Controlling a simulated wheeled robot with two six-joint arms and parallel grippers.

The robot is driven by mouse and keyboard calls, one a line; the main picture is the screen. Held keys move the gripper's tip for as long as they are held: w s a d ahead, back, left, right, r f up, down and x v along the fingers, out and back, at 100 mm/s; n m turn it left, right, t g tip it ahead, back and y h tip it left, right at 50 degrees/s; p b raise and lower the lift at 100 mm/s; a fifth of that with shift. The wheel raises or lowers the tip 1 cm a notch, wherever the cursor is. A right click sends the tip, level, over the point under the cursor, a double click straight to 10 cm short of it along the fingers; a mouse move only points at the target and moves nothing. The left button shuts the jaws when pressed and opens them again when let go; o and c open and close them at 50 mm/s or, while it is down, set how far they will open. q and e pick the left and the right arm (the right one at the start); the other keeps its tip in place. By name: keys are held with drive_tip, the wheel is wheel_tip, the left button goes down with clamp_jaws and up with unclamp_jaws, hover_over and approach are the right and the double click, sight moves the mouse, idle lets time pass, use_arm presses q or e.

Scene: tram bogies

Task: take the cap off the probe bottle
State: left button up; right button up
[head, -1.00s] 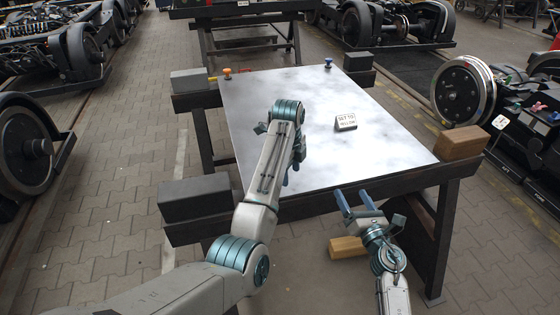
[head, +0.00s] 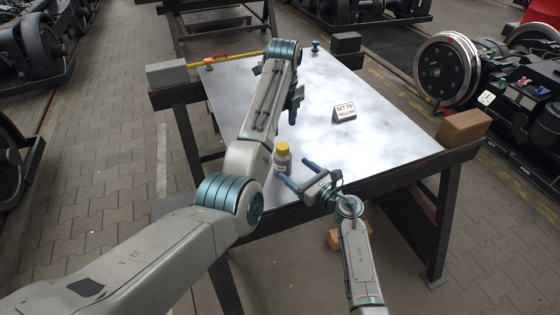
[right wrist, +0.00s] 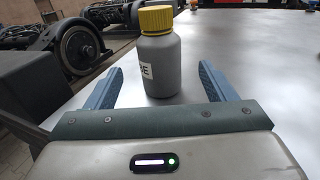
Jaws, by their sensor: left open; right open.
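The probe bottle (head: 284,164) is grey with a yellow cap (head: 282,148) on it. It stands upright near the table's front edge, beside my left forearm. In the right wrist view the bottle (right wrist: 163,66) and its ribbed yellow cap (right wrist: 156,19) show large, with part of a white label. My right gripper (head: 297,172) is open, its two blue fingers pointing at the bottle; in the wrist view the bottle appears between them, untouched. My left gripper (head: 294,108) is open above the table, behind the bottle, fingers downward and partly hidden.
A small sign (head: 344,112) reading "SET TO YELLOW" stands on the metal tabletop (head: 375,145). Blocks sit at the table's corners, one wooden (head: 464,127). An orange knob (head: 209,63) and a blue knob (head: 315,46) are at the back edge. The middle right is clear.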

sight(283, 146)
use_arm(q)
drive_tip(key=shift+w+a+f, duration=0.1)
drive_tip(key=shift+w+a, duration=0.05)
use_arm(e)
drive_tip(key=x, duration=0.7)
drive_tip(key=shift+w+a, duration=0.5)
clamp_jaws()
use_arm(q)
drive_tip(key=n, duration=0.4)
drive_tip(key=shift+n, duration=0.3)
drive_tip(key=shift+f, duration=3.95)
